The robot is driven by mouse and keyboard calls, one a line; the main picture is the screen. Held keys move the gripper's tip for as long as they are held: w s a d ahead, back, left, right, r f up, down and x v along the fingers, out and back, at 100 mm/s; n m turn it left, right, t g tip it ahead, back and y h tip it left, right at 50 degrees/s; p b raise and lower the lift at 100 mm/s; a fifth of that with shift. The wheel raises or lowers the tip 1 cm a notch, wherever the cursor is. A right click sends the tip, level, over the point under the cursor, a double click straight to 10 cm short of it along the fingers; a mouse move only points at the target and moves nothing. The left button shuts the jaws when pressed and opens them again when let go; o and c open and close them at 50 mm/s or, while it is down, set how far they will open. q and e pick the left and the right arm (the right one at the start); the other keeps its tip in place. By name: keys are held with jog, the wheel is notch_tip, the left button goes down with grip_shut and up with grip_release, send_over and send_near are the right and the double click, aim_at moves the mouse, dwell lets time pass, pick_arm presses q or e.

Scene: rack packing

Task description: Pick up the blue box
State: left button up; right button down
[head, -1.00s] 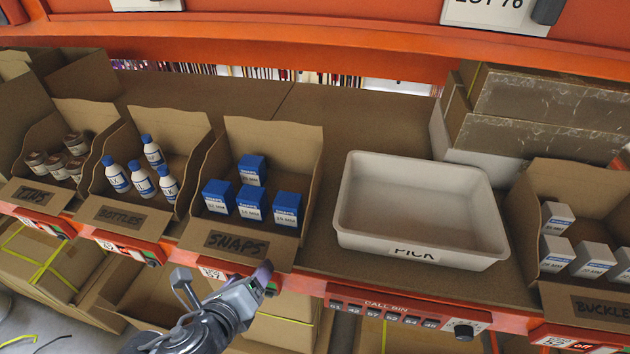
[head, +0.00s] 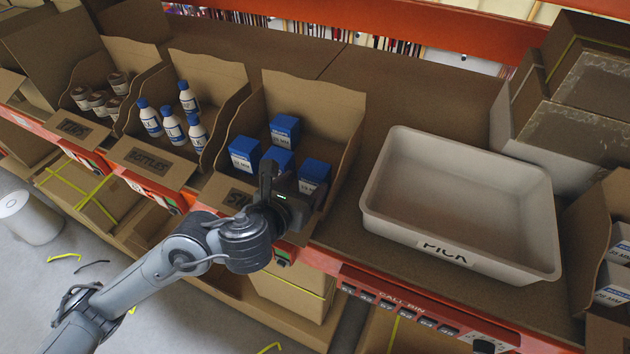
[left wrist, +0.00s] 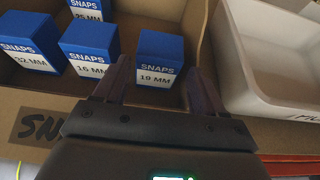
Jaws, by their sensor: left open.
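Several blue boxes with white labels stand in the cardboard SNAPS bin (head: 336,101). In the head view they are a back box (head: 285,128), a left box (head: 243,153), a middle box (head: 277,160) and a right box (head: 315,173). My left gripper (left wrist: 155,85) is open and empty at the bin's front. In the left wrist view, the 19 MM box (left wrist: 160,57) shows between and beyond its fingertips. The 16 MM box (left wrist: 92,48) is just left of the left finger. The 32 MM box (left wrist: 32,40) is farther left. My right gripper is not in view.
An empty white PICK tray (head: 395,206) stands right of the SNAPS bin. Bins of bottles (head: 172,129) and tins (head: 98,101) stand to the left. Cardboard side walls and a front lip bound the SNAPS bin. Boxes (head: 590,110) are stacked at the back right.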

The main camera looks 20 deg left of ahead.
aim_at(310, 178)
pick_arm(q)
jog(key=x, duration=0.4)
jog(key=shift+b, duration=0.35)
jog(key=c, duration=0.8)
